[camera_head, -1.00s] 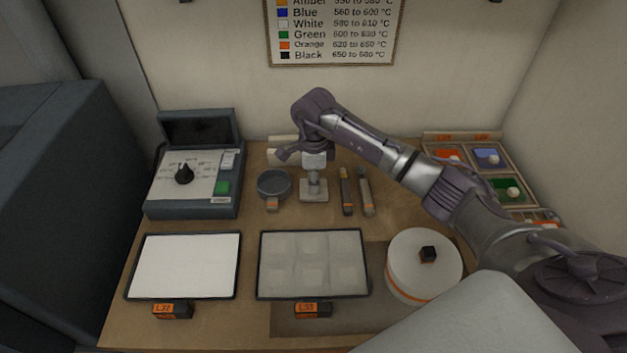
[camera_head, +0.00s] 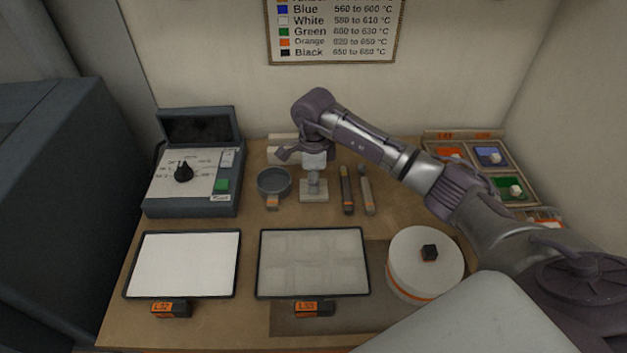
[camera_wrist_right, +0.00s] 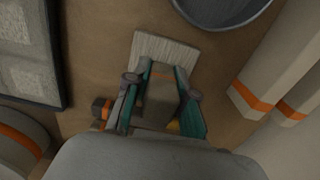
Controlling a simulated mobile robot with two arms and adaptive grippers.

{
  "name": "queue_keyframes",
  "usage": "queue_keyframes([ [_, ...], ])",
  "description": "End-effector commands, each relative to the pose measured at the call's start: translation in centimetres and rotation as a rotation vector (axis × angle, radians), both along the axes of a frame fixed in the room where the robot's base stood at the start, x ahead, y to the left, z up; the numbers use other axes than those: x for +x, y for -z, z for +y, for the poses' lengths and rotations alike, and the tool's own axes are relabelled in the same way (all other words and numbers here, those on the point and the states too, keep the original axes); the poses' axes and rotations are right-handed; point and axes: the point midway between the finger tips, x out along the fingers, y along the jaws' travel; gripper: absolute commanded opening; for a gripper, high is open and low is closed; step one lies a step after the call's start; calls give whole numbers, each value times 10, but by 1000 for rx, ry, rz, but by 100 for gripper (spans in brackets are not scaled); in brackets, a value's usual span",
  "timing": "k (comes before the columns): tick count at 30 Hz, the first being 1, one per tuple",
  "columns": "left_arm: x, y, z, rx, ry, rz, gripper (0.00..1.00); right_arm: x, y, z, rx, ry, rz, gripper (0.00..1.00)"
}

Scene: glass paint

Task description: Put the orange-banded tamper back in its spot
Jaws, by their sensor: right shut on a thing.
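A tamper with a pale square base (camera_head: 314,190) is upright near the back middle of the bench. My right gripper (camera_head: 314,168) is above it and shut on its handle. In the right wrist view, the fingers of the right gripper (camera_wrist_right: 163,78) straddle the brownish handle, and the tamper's base (camera_wrist_right: 165,50) shows beyond them. I cannot clearly see an orange band on it. Whether the base touches the bench or is just above it, I cannot tell. My left gripper is not in view.
A round dark dish (camera_head: 273,183) stands just left of the tamper. Two slim tools (camera_head: 347,188) lie just right of it. Pale blocks (camera_head: 283,150) stand behind, with orange bands in the wrist view (camera_wrist_right: 258,102). A glass tray (camera_head: 313,294) and round turntable (camera_head: 412,260) lie in front.

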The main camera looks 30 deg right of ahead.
Motion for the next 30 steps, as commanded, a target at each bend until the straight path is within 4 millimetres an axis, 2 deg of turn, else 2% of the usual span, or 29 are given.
queue_keyframes([
  [8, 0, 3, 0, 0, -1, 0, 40, 0, 3, 0, 0, 0, -1, 0],
  [9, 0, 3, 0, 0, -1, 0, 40, 0, 2, 0, 0, 0, -1, 28],
  [14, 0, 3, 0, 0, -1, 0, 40, 0, 2, 0, 0, 0, -1, 54],
  [24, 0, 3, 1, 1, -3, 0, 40, 0, 0, 0, -1, 0, 0, 54],
  [26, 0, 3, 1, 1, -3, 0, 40, 0, -5, 0, -2, 0, -1, 54],
  [30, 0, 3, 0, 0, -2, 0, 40, 1, -27, -1, -2, 1, -4, 54],
])
